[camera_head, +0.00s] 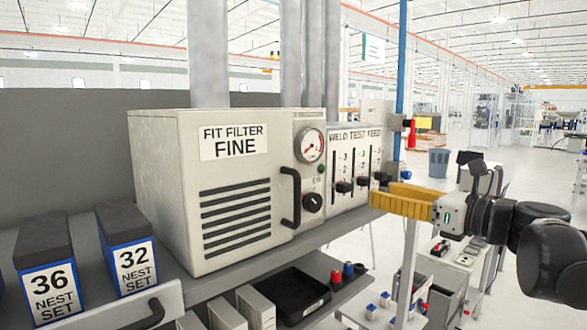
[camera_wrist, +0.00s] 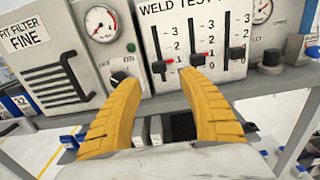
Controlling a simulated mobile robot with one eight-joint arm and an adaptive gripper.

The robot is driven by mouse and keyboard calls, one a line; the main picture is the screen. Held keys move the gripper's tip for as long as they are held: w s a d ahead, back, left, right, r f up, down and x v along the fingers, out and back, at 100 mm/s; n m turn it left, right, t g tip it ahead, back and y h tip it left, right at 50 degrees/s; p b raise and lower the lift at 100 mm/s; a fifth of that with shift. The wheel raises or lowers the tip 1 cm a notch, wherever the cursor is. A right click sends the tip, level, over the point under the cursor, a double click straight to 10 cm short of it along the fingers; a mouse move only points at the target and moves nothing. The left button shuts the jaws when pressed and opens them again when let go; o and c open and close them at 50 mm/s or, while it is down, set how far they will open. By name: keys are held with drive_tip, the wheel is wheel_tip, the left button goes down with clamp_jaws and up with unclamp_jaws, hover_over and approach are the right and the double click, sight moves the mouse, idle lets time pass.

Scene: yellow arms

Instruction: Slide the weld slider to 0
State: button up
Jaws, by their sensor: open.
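The panel (camera_head: 352,150) headed "WELD TEST FEED" has three vertical slots with dark knobs; it also shows in the wrist view (camera_wrist: 178,40). The weld slider, under the word WELD, is the leftmost, with its black knob (camera_wrist: 160,68) low in its slot, below the 2 mark. It shows in the head view too (camera_head: 344,187). The middle knob (camera_wrist: 197,59) and right knob (camera_wrist: 235,53) are also low. My gripper (camera_wrist: 157,80) is open and empty, its yellow fingers either side of the weld knob in the wrist picture. In the head view my gripper (camera_head: 376,200) is right of that knob, apparently apart from it.
Left of the panel is a filter cabinet (camera_head: 160,150) with a gauge (camera_head: 310,145), round dial (camera_head: 313,202) and black handle (camera_head: 291,198). A shelf below holds a black tray (camera_head: 290,295). Nest set boxes (camera_head: 45,265) stand at left. Open floor lies to the right.

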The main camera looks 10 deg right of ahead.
sight(348, 186)
drive_tip(key=p+x, duration=0.2)
drive_tip(key=x, duration=0.8)
drive_tip(key=shift+w+a+f, duration=0.1)
drive_tip(key=shift+w+a, duration=0.05)
drive_tip(key=shift+a, duration=0.15)
clamp_jaws()
